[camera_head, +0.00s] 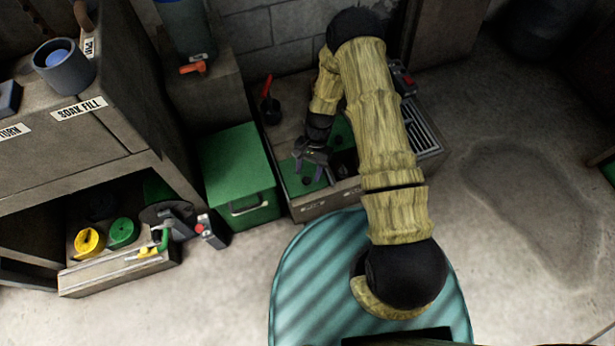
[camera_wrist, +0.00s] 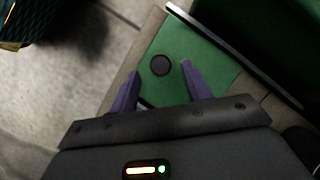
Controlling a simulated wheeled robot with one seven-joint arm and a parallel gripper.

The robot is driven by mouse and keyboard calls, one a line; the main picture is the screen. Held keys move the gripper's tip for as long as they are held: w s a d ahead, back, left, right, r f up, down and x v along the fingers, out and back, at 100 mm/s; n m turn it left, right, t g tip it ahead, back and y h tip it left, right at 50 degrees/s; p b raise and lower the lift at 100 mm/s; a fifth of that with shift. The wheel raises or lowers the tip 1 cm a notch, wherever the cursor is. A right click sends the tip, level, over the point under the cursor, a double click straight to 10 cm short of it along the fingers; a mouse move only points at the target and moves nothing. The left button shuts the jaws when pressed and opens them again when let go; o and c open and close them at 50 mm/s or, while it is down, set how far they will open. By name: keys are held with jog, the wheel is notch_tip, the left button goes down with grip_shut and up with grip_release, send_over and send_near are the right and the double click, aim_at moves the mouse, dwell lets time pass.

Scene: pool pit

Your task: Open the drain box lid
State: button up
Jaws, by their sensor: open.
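My gripper (camera_head: 308,172) is open and empty above a green panel (camera_head: 291,180) set in a low grey unit by the wall. In the wrist view, the fingertips (camera_wrist: 160,70) stand apart on either side of a dark round spot (camera_wrist: 160,65) on this panel (camera_wrist: 208,66). I cannot tell whether the spot is a knob or a hole, or whether the fingers touch the panel. A green box (camera_head: 238,160) with a pale handle (camera_head: 246,207) on its front stands just left of the unit; its top looks closed. No label shows which one is the drain box.
A slatted grate (camera_head: 420,127) is at the unit's right end, partly behind my arm. A black cup (camera_head: 271,112) with a red-handled tool stands at its back left. Shelving (camera_head: 112,185) fills the left. Open floor (camera_head: 520,260) lies right.

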jog(key=shift+x, duration=1.1)
jog(key=shift+c, duration=0.2)
